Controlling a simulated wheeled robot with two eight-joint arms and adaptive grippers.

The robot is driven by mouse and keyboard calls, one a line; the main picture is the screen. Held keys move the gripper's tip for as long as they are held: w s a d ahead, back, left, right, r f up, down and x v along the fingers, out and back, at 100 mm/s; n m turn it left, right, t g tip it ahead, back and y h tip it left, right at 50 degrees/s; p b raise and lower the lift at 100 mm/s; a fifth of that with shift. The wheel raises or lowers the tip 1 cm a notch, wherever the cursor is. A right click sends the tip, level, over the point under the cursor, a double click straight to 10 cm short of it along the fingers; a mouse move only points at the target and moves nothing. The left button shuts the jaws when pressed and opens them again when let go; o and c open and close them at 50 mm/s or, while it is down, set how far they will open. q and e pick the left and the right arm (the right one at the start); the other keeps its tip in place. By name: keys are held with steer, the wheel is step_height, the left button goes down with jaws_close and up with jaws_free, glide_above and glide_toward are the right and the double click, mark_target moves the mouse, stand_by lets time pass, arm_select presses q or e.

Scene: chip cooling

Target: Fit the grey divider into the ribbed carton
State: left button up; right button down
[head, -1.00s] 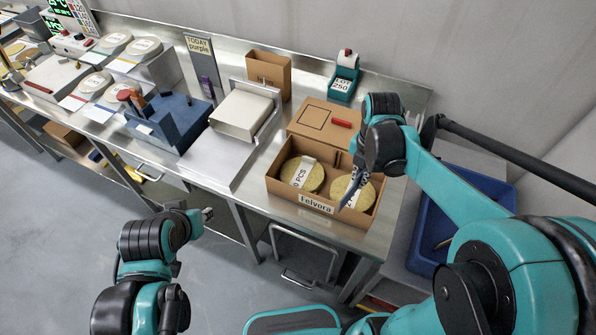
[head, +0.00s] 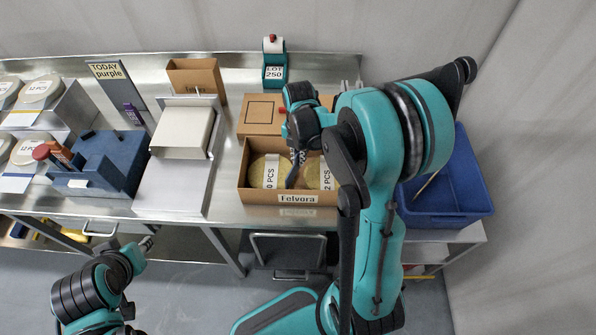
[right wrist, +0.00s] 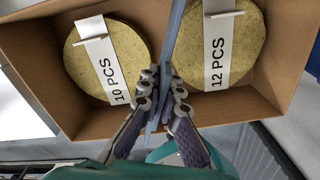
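The open brown carton (head: 246,196) labelled Felvora stands on the steel table and holds two round yellowish stacks with white bands. In the right wrist view, the carton's wall (right wrist: 90,128) and the stacks marked 10 PCS (right wrist: 135,40) and 12 PCS (right wrist: 243,60) show. My right gripper (right wrist: 164,90) is shut on the thin grey divider (right wrist: 173,45), edge-on and slightly tilted between the stacks. The divider (head: 293,172) also shows in the head view; how deep it sits is unclear. My left gripper (head: 149,243) is low, away from the carton, too small to read.
A brown lidded box (head: 262,113) stands just behind the carton, and a teal LOT 250 holder (head: 274,72) is at the back. A grey machine (head: 172,185) is to the left. A blue bin (head: 475,198) is at the right.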

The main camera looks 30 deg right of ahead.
step_height(320, 180, down, 2)
steer(key=shift+s+f, duration=0.1)
steer(key=shift+f, duration=0.1)
step_height(320, 180, down, 3)
steer(key=shift+f+b, duration=0.2)
steer(key=shift+b, duration=0.45)
steer(key=shift+f, duration=0.1)
steer(key=c, duration=1.7)
jaws_free()
